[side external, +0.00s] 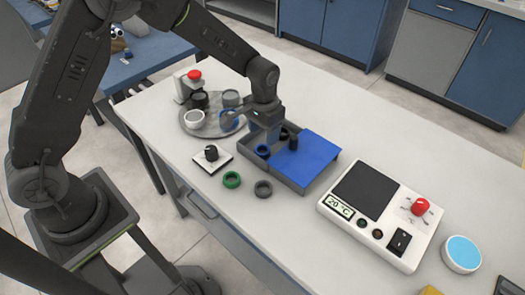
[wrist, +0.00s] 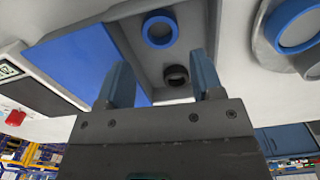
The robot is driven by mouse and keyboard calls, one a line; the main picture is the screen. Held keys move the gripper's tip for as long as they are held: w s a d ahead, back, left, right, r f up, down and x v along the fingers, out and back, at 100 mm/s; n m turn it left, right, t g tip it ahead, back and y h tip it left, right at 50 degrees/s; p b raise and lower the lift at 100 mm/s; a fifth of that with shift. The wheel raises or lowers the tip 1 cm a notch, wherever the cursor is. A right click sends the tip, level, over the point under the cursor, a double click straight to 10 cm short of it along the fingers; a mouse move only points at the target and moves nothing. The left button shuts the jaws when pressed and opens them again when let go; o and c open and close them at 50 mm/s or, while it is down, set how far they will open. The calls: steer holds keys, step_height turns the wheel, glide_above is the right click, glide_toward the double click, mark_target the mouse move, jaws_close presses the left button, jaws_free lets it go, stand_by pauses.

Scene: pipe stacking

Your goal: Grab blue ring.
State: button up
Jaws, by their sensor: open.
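A small blue ring (side external: 262,150) lies in the left, open part of the grey tray (side external: 312,180). In the wrist view this blue ring (wrist: 147,30) lies on the tray floor beyond my fingertips. My gripper (side external: 272,138) is over the tray, close to the small blue ring. In the wrist view my gripper (wrist: 160,60) is open, with nothing held between its fingers.
A blue panel (side external: 302,160) covers the tray's right part. A green ring (side external: 231,180) and a dark ring (side external: 263,188) lie in front. A white heater (side external: 385,215) stands right.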

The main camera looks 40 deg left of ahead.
mark_target(263, 148)
steer(key=shift+s+f, duration=0.15)
steer(key=shift+f, duration=3.1)
steer(key=c, duration=0.7)
steer(key=shift+o, duration=0.2)
steer(key=shift+r, duration=0.1)
